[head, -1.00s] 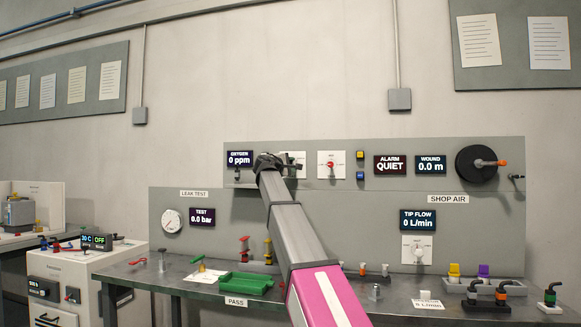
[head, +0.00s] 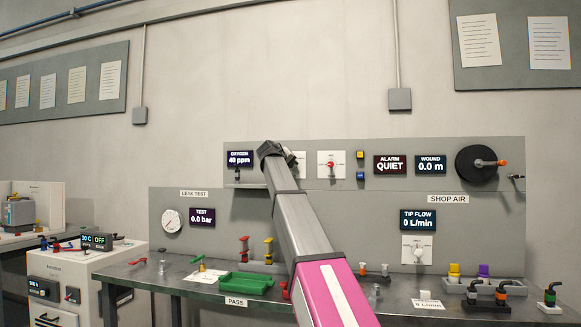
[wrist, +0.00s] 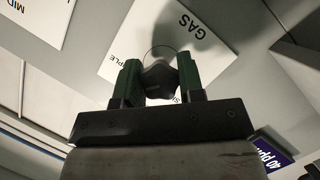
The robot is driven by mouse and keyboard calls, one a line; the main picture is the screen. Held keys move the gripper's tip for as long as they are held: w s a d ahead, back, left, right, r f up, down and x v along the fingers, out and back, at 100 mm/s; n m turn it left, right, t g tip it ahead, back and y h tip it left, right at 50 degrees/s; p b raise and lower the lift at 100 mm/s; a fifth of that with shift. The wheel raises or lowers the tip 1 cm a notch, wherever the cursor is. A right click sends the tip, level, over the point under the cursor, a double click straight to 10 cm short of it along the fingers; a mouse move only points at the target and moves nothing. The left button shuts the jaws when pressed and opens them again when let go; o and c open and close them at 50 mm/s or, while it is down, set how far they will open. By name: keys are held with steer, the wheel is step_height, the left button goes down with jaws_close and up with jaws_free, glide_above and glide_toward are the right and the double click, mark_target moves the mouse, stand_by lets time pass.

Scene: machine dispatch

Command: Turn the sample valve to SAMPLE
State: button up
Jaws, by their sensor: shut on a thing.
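The sample valve's white plate (wrist: 150,28) shows in the wrist view with the word GAS and part of a word ending in PLE. Its dark grey knob (wrist: 160,78) sits between the green fingers of my gripper (wrist: 160,70), which is shut on it. The knob's pointer and exact setting are not clear. In the head view my gripper (head: 270,150) is against the upper panel and hides most of the valve, with only the right part of its plate (head: 300,157) showing. The oxygen display (head: 240,158) reads 40 ppm.
A red-knobbed valve (head: 330,165) is right of my gripper, beside yellow and blue buttons. The alarm display (head: 391,165) reads QUIET. A hose reel (head: 475,163) is at far right. The bench below holds a green tray (head: 246,283) and fittings.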

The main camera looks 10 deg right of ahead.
steer(key=shift+m+y, duration=0.5)
steer(key=shift+m, duration=0.2)
steer(key=shift+f, duration=0.1)
steer(key=o, duration=0.9)
steer(key=shift+s, duration=0.1)
steer(key=v, duration=1)
steer(key=shift+s+a, duration=0.2)
steer(key=shift+s, duration=0.05)
steer(key=shift+s+a, duration=0.1)
